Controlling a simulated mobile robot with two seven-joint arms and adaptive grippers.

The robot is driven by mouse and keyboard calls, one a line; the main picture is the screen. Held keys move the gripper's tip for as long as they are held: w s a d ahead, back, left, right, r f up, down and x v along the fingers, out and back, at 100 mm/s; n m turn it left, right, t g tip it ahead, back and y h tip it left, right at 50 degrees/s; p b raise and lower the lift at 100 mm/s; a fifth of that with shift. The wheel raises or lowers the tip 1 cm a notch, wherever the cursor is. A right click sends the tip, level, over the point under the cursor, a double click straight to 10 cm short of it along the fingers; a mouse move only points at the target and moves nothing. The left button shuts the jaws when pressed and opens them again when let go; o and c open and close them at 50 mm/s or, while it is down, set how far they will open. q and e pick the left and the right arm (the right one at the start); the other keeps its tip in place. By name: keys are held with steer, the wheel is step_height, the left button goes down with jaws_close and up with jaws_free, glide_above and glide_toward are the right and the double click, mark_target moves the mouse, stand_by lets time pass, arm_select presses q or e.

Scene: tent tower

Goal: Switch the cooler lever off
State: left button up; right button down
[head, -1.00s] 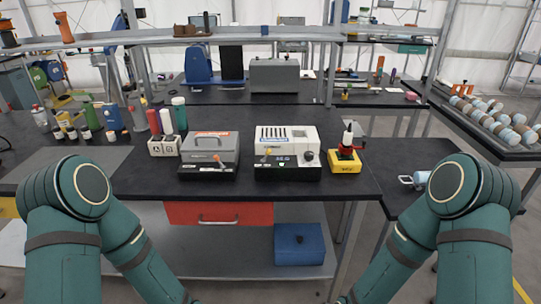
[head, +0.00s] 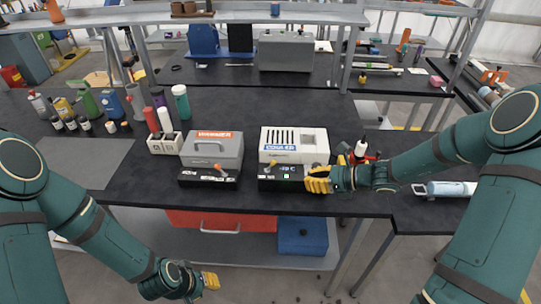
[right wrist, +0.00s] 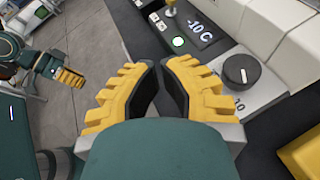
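The cooler (head: 293,146) is a white box labelled COOLER on a black base at the bench's front edge. Its small orange-tipped lever (head: 273,164) stands at the left of the base front. The display (right wrist: 200,30) reads -10 C beside a lit green light (right wrist: 178,41). A black knob (right wrist: 240,72) is to the right. My right gripper (head: 312,182) is in front of the base's right end, right of the lever. In the right wrist view its fingertips (right wrist: 160,63) are nearly together, with nothing between them. My left gripper (head: 212,281) hangs low before the bench; its finger gap is unclear.
The grey heater (head: 212,147), with its own orange lever (head: 218,168), stands left of the cooler. A red-and-white bottle (head: 361,149) is close behind my right gripper. A red drawer (head: 222,222) and blue box (head: 302,236) are below the bench top.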

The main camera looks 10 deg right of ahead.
mark_target(281, 177)
steer(key=shift+w+d+r+m+t, duration=0.15)
steer(key=shift+w+d+r+t, duration=0.05)
steer(key=shift+w+r, duration=0.2)
steer(key=shift+w+d+r+m+t, duration=0.15)
steer(key=shift+w+r+t, duration=0.1)
steer(key=shift+r, duration=0.2)
steer(key=b+x, duration=0.1)
steer(key=x, duration=0.9)
steer(key=shift+a, duration=0.1)
steer(key=shift+s, duration=0.1)
steer(key=shift+a+r+g, duration=0.1)
steer(key=shift+r+g, duration=0.05)
steer(key=shift+g, duration=0.1)
